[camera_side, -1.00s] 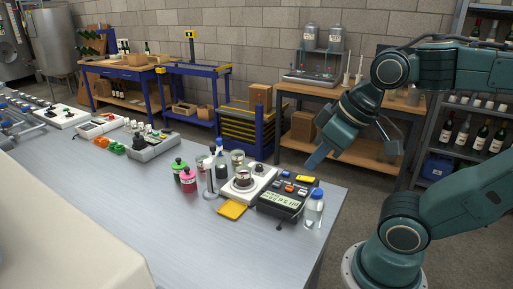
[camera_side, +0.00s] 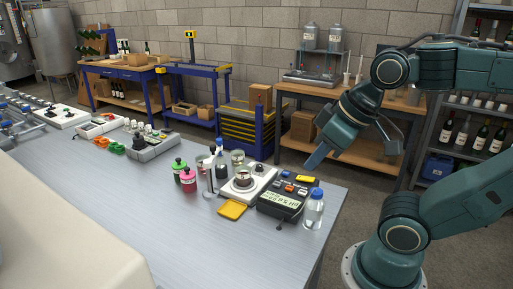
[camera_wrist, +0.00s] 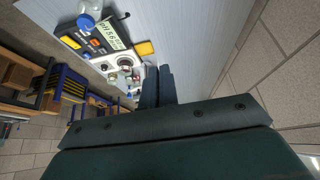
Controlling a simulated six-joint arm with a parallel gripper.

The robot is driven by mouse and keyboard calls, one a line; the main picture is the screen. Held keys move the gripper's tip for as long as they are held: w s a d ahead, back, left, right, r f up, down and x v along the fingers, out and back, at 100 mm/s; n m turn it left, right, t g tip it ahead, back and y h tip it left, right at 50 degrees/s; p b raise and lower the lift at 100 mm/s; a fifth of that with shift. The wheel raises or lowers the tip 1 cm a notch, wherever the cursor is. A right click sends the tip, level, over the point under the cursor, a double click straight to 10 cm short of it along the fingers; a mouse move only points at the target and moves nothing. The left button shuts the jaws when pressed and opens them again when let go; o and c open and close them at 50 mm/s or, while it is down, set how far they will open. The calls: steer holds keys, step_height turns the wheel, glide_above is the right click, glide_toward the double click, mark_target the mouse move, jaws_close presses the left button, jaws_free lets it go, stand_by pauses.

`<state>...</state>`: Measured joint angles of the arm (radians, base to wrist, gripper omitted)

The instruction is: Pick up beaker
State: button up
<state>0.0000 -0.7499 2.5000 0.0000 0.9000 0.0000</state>
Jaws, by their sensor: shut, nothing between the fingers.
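A small clear glass beaker (camera_side: 243,176) stands on the white plate device (camera_side: 262,182) on the grey table. A second glass vessel (camera_side: 237,157) stands just behind it; I cannot tell which one the task means. My gripper (camera_side: 316,158) hangs in the air to the right of and above these vessels, apart from them, with its fingers shut and empty. In the wrist view my shut fingers (camera_wrist: 158,86) point toward the table, and the white device (camera_wrist: 124,57) with small glassware shows beyond them to the left.
A black meter (camera_side: 287,199) and a blue-capped bottle (camera_side: 315,209) stand right of the beaker. Green (camera_side: 179,166) and pink (camera_side: 189,180) bottles stand left.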

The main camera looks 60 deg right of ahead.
steer(key=o, duration=1.6)
steer(key=shift+c, duration=0.2)
steer(key=n+g, duration=0.5)
steer(key=n, duration=1.5)
glide_above(243, 176)
steer(key=w+d, duration=0.1)
steer(key=d, duration=0.2)
step_height(243, 176, down, 18)
steer(key=shift+w+a, duration=0.15)
steer(key=shift+w, duration=0.05)
